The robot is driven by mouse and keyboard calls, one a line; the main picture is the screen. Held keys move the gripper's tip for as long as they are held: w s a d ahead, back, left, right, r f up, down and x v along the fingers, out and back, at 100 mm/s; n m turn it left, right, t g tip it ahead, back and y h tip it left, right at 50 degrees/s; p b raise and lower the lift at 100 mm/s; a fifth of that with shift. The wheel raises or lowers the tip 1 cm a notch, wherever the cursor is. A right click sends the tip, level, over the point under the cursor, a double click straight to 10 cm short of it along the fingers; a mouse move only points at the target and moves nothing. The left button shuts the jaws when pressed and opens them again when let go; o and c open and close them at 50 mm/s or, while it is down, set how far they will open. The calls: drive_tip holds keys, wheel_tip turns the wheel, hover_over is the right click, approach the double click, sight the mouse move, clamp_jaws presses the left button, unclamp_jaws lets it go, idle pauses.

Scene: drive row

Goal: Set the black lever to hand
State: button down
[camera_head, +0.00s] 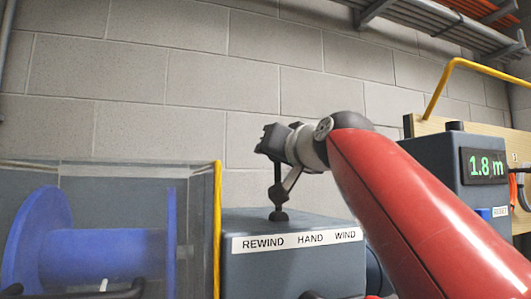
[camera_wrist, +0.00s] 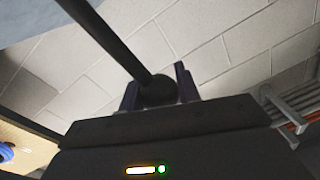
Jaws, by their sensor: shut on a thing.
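The black lever (camera_head: 278,190) rises from the top of a blue-grey box (camera_head: 300,267) in the head view and stands close to upright. The box front carries a white label (camera_head: 297,240) reading REWIND, HAND, WIND. In the wrist view, the lever's rod (camera_wrist: 108,38) runs down to a round black knob (camera_wrist: 158,91), and my gripper (camera_wrist: 160,86) is shut on that knob, one finger on each side.
A blue reel (camera_head: 100,253) sits behind a clear guard with a yellow edge (camera_head: 217,230) at the left. A block wall is behind.

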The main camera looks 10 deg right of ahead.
drive_tip(key=shift+d, duration=0.15)
idle(0.3)
drive_tip(key=c, duration=1)
unclamp_jaws()
drive_tip(key=shift+s, duration=0.1)
drive_tip(key=b+v, duration=0.1)
drive_tip(key=v, duration=0.6)
drive_tip(key=shift+s+b, duration=0.25)
drive_tip(key=shift+b, duration=0.05)
drive_tip(key=shift+d, duration=0.1)
